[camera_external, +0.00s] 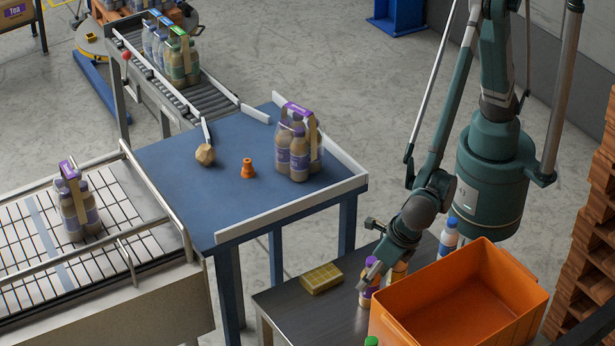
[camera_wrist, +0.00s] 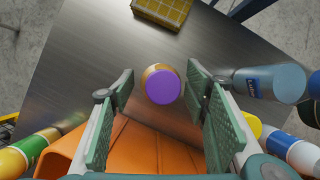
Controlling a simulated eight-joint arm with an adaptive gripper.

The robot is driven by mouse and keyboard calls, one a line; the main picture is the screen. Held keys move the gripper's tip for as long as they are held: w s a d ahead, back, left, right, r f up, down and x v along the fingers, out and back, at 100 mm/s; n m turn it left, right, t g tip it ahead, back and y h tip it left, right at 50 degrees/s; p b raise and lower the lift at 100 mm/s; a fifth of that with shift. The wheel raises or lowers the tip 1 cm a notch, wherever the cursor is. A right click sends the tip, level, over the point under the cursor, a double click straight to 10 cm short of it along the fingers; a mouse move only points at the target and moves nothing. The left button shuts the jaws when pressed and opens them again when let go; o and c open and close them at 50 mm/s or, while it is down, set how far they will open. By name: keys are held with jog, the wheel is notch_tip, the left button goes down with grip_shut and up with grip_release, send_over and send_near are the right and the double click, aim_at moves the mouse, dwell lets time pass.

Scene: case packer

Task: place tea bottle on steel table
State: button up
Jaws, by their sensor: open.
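The tea bottle, with a purple cap (camera_wrist: 164,86) and amber body, appears upright on the steel table (camera_wrist: 85,65) in the wrist view. In the external view the bottle (camera_external: 366,296) is beside the orange crate, partly hidden by my gripper (camera_external: 371,274). My gripper also shows in the wrist view (camera_wrist: 163,92), its two green pads apart on either side of the cap. A gap shows on both sides, so the pads do not appear to touch it. The steel table (camera_external: 283,302) also shows in the external view.
The orange crate (camera_external: 478,290) stands close to the right. A yellow box (camera_external: 321,278) lies to the left. The table's front left is clear.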

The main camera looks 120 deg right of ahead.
jog(key=shift+v, duration=2.95)
